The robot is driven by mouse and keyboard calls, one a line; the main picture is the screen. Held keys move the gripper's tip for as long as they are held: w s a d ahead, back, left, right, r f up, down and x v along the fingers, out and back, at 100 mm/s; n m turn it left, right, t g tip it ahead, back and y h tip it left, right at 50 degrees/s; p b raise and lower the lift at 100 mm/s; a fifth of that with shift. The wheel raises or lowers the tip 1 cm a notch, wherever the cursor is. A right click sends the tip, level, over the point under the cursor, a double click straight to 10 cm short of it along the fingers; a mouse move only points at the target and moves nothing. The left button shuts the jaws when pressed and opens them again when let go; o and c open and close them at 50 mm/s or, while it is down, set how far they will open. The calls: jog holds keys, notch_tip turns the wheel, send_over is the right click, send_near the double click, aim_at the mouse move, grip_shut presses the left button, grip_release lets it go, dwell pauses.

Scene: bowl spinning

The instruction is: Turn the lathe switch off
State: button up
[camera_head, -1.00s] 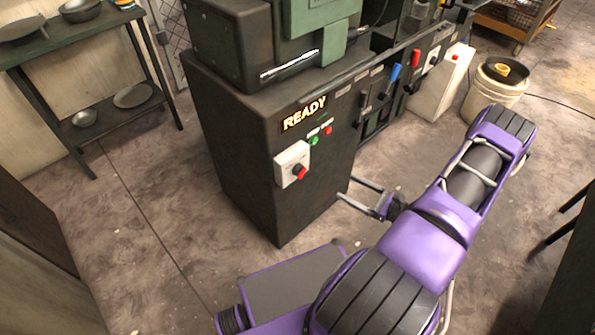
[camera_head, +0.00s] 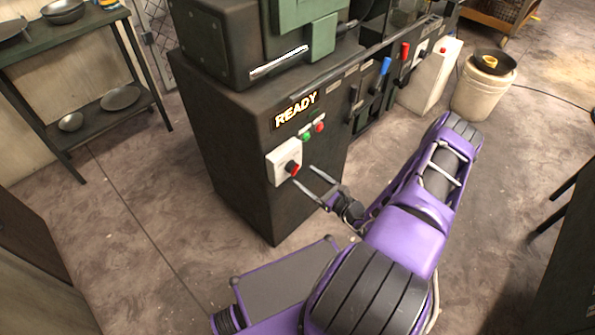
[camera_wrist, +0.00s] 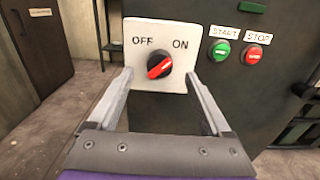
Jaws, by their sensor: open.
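The lathe switch is a white plate with a black and red rotary knob on the front of the dark lathe cabinet. In the wrist view, the knob (camera_wrist: 159,66) sits below the words OFF and ON, its red bar tilted with the upper end toward ON. The switch plate (camera_head: 277,162) also shows in the head view. My gripper (camera_wrist: 158,80) is open and empty, its two fingers on either side of the lower plate, with the knob between them in the picture. In the head view, my gripper (camera_head: 302,175) is just right of and below the knob; contact cannot be told.
A green START button (camera_wrist: 221,50) and a red STOP button (camera_wrist: 254,54) are right of the switch. A lit READY sign (camera_head: 296,110) is above. Levers (camera_head: 385,66) stand farther right. A shelf with bowls (camera_head: 122,98) is at left; the floor between is clear.

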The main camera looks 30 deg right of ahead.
aim_at(297, 170)
jog(key=shift+x, duration=2.4)
grip_shut()
